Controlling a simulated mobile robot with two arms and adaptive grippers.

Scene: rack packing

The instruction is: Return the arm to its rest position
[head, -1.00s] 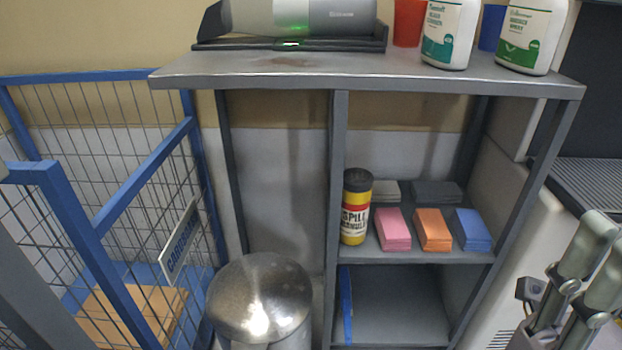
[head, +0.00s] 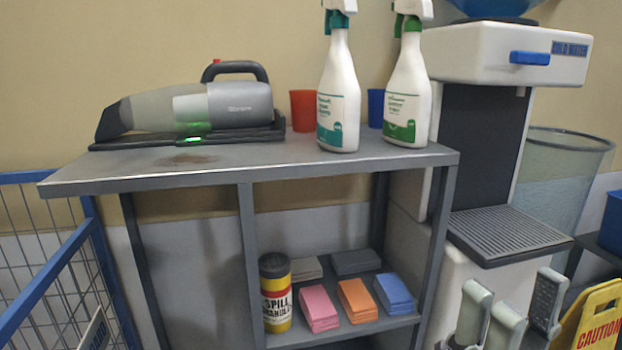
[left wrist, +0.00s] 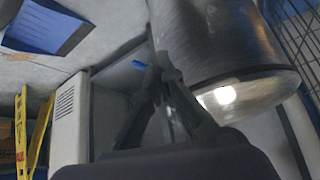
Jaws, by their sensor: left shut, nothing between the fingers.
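In the left wrist view my left gripper (left wrist: 163,72) is shut and empty, its dark fingers meeting at the tips. It shows in front of a shiny metal bin (left wrist: 225,50), and I cannot tell the exact gap. My left gripper is not visible in the head view. My right gripper (head: 515,310) shows at the bottom right of the head view. Its grey-green fingers stand apart with nothing seen between them, and its lower part is cut off by the frame edge.
A grey rack (head: 247,250) holds a handheld vacuum (head: 235,105), two spray bottles (head: 339,90), a spill canister (head: 275,295) and several coloured stacks. A blue-framed wire cage (head: 45,285) stands left. A water dispenser (head: 490,40) and yellow caution sign (head: 600,320) are right.

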